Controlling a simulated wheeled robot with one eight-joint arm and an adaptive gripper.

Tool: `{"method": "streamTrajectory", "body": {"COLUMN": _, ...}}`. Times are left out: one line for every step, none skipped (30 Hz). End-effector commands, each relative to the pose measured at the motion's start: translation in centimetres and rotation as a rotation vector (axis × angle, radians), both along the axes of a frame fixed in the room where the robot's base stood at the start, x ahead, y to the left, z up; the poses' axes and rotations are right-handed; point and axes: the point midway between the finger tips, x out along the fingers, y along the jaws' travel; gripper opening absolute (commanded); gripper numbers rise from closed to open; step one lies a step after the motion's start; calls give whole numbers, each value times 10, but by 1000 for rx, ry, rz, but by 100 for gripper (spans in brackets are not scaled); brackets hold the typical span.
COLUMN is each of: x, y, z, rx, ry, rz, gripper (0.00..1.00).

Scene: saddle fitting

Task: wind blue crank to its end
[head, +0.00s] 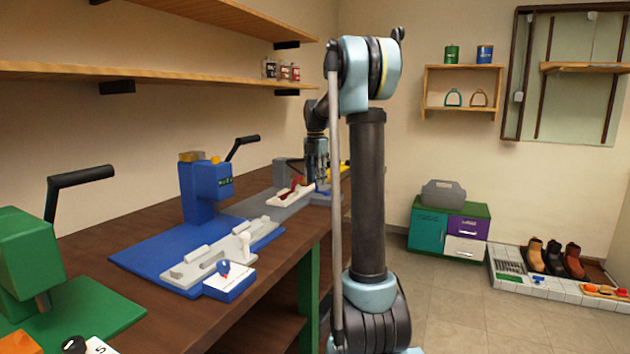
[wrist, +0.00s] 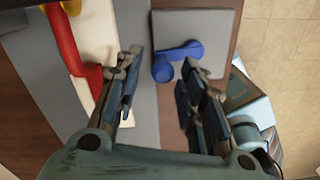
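The blue crank (wrist: 182,52) lies on a grey square plate (wrist: 215,25) in the wrist view. Its arm runs sideways, with a round knob (wrist: 162,70) at its left end. In the head view, the crank (head: 322,188) is a small blue patch under my gripper, partly hidden. My gripper (wrist: 160,62) is open and empty, its fingers pointing at the crank. The knob shows between the two fingertips in the wrist view; I cannot tell how far below them it is. My gripper also shows in the head view (head: 317,170), pointing down over the bench's far end.
A red lever (wrist: 88,70) on a white base is close left of my fingers. Nearer on the bench (head: 180,315) are a blue press (head: 205,195), a grey fixture (head: 215,258), a blue-and-white box (head: 230,283) and a green press (head: 28,260).

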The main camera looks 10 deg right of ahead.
Motion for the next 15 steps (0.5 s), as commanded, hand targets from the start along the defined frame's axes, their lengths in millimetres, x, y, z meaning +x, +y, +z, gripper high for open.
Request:
{"method": "streamTrajectory", "body": {"x": 0, "y": -1, "z": 0, "rx": 0, "ry": 0, "rz": -1, "gripper": 40}}
{"method": "streamTrajectory", "body": {"x": 0, "y": -1, "z": 0, "rx": -1, "ry": -1, "rz": -1, "gripper": 40}}
{"method": "streamTrajectory", "body": {"x": 0, "y": -1, "z": 0, "rx": -1, "ry": -1, "rz": -1, "gripper": 40}}
{"method": "streamTrajectory", "body": {"x": 0, "y": -1, "z": 0, "rx": -1, "ry": -1, "rz": -1, "gripper": 40}}
{"method": "streamTrajectory", "body": {"x": 0, "y": -1, "z": 0, "rx": -1, "ry": 0, "rz": -1, "gripper": 40}}
{"method": "streamTrajectory", "body": {"x": 0, "y": -1, "z": 0, "rx": -1, "ry": 0, "rz": -1, "gripper": 40}}
{"method": "streamTrajectory", "body": {"x": 0, "y": -1, "z": 0, "rx": -1, "ry": 0, "rz": -2, "gripper": 40}}
{"method": "streamTrajectory", "body": {"x": 0, "y": -1, "z": 1, "rx": -1, "ry": 0, "rz": -2, "gripper": 40}}
{"method": "streamTrajectory", "body": {"x": 0, "y": -1, "z": 1, "rx": -2, "ry": -1, "rz": -2, "gripper": 40}}
{"method": "streamTrajectory", "body": {"x": 0, "y": -2, "z": 3, "rx": -2, "ry": -1, "rz": -2, "gripper": 40}}
{"method": "streamTrajectory", "body": {"x": 0, "y": -2, "z": 4, "rx": -2, "ry": -1, "rz": -2, "gripper": 40}}
{"method": "streamTrajectory", "body": {"x": 0, "y": -2, "z": 7, "rx": -2, "ry": -1, "rz": -2, "gripper": 40}}
{"method": "streamTrajectory", "body": {"x": 1, "y": -2, "z": 10, "rx": -2, "ry": -1, "rz": -2, "gripper": 40}}
{"method": "streamTrajectory", "body": {"x": 1, "y": -1, "z": 14, "rx": -2, "ry": -1, "rz": -2, "gripper": 40}}
{"method": "streamTrajectory", "body": {"x": 1, "y": -1, "z": 19, "rx": -2, "ry": -1, "rz": -2, "gripper": 40}}
